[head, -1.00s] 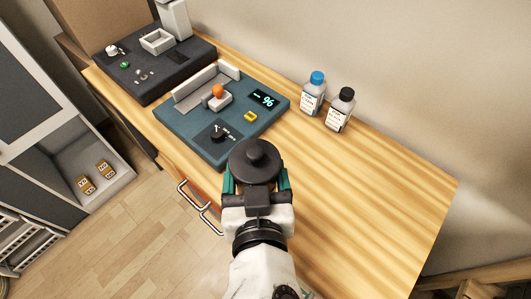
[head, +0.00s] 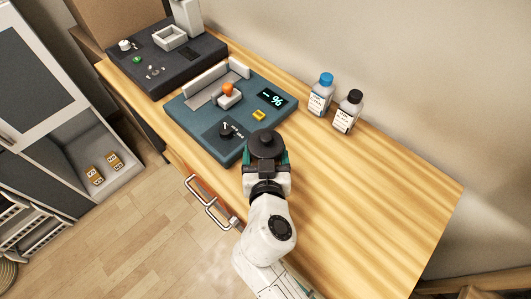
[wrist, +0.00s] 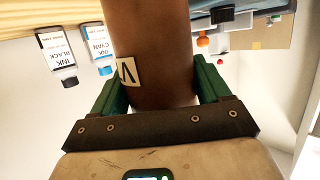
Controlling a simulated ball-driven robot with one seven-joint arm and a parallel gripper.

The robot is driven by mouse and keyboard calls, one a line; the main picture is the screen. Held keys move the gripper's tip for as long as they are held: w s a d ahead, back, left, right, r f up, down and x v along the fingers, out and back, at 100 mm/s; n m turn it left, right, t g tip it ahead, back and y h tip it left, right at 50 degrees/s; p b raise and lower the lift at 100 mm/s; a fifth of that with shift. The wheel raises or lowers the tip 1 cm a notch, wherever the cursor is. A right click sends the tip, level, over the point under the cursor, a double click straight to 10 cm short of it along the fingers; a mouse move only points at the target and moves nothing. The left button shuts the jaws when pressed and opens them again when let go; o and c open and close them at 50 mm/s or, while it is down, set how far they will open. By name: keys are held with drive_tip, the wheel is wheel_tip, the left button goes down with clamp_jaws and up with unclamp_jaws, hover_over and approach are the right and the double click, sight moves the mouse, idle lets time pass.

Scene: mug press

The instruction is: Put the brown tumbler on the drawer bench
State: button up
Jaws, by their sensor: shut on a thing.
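The brown tumbler (wrist: 152,45) fills the middle of the wrist view, with a pale label marked with a letter. My gripper (wrist: 156,88) is shut on it, a green finger on each side. In the head view, a dark round lid with a knob (head: 265,142) shows from above at my gripper (head: 266,158), and the brown body is hidden beneath. The drawer bench (head: 375,200) has a light wood top. The tumbler is over its front part, just right of the teal machine. Whether its base touches the wood is hidden.
A teal machine (head: 205,128) with a display stands close left of the tumbler. A blue-capped bottle (head: 321,95) and a black-capped bottle (head: 347,112) stand at the back. Metal drawer handles (head: 209,203) stick out in front. The bench's right side is clear.

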drive_tip(key=shift+f, duration=0.25)
drive_tip(key=o, duration=1.2)
drive_tip(key=shift+c, duration=0.2)
drive_tip(key=shift+r, duration=0.25)
drive_tip(key=shift+s, duration=0.4)
drive_tip(key=b+v, duration=0.1)
drive_tip(key=v, duration=1)
drive_tip(key=shift+b, duration=0.3)
drive_tip(key=shift+s+d+r, duration=0.1)
